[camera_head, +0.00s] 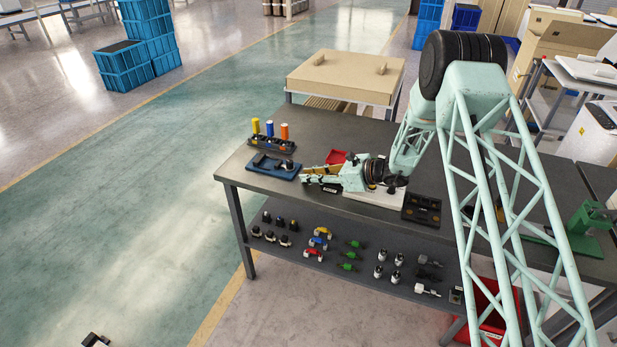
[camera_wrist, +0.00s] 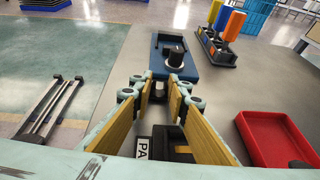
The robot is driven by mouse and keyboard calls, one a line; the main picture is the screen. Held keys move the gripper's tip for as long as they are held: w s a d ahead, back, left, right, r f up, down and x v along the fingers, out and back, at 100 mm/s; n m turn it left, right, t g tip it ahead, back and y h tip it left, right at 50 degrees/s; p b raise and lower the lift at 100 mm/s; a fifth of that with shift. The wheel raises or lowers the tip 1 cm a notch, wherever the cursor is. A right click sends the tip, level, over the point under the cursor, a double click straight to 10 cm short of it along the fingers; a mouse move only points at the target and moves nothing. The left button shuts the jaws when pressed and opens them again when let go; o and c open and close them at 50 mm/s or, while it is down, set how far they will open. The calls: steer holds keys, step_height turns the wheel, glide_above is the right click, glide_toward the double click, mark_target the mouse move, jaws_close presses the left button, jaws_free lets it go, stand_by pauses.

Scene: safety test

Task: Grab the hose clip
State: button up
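In the head view my gripper (camera_head: 312,181) is low over the left part of the dark table, pointing left. A blue fixture (camera_wrist: 196,47) with a black round part (camera_wrist: 176,54) on it lies just beyond the fingertips; the fixture also shows in the head view (camera_head: 266,166). A dark block with a white label (camera_wrist: 142,148) is partly hidden below the fingers. I cannot tell which thing is the hose clip.
A rack (camera_head: 270,143) with yellow, blue and orange cylinders stands behind the fixture. A red tray (camera_wrist: 280,140) lies right of my gripper. A black box (camera_head: 421,210) sits near the table's front edge. The lower shelf (camera_head: 330,278) holds several small parts.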

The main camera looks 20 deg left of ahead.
steer(key=shift+r, duration=1.5)
steer(key=shift+s+d+r, duration=0.15)
steer(key=shift+s, duration=0.05)
steer(key=s+d+r+p, duration=0.1)
steer(key=s+d, duration=0.9)
steer(key=s, duration=0.1)
steer(key=shift+s+r, duration=0.25)
steer(key=shift+s, duration=0.1)
steer(key=shift+d, duration=0.1)
